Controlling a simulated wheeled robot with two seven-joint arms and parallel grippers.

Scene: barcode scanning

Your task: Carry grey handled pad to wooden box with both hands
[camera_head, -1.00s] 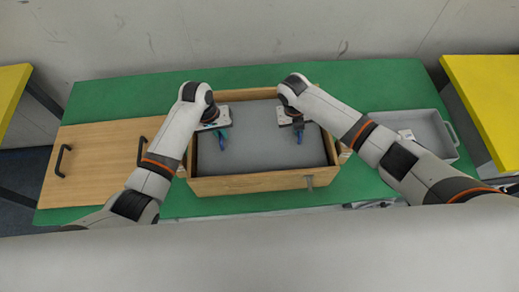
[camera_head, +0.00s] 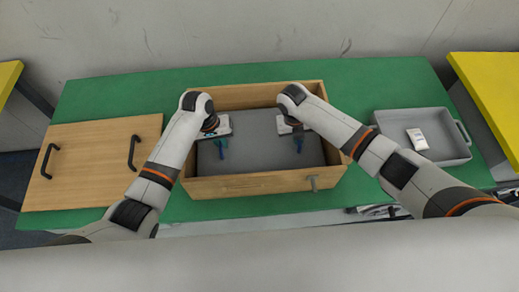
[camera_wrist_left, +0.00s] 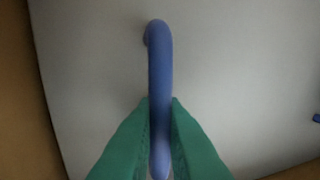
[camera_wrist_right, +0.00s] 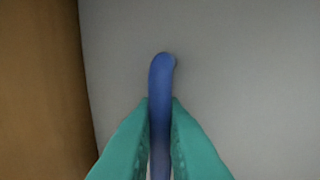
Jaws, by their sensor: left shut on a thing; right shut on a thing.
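The grey pad (camera_head: 258,158) lies level within the walls of the open wooden box (camera_head: 260,186). Whether it rests on the box floor cannot be told. It has two blue handles. My left gripper (camera_head: 222,146) is shut on the left blue handle, which shows clearly in the left wrist view (camera_wrist_left: 158,75). My right gripper (camera_head: 299,140) is shut on the right blue handle, seen in the right wrist view (camera_wrist_right: 161,80). Green fingertips pinch each handle from both sides. The box's wooden wall (camera_wrist_right: 40,90) runs beside the pad in the right wrist view.
A wooden lid (camera_head: 92,165) with two black handles lies on the green table (camera_head: 120,98) at the left. A grey tray (camera_head: 440,158) with a small white item (camera_head: 417,138) stands at the right.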

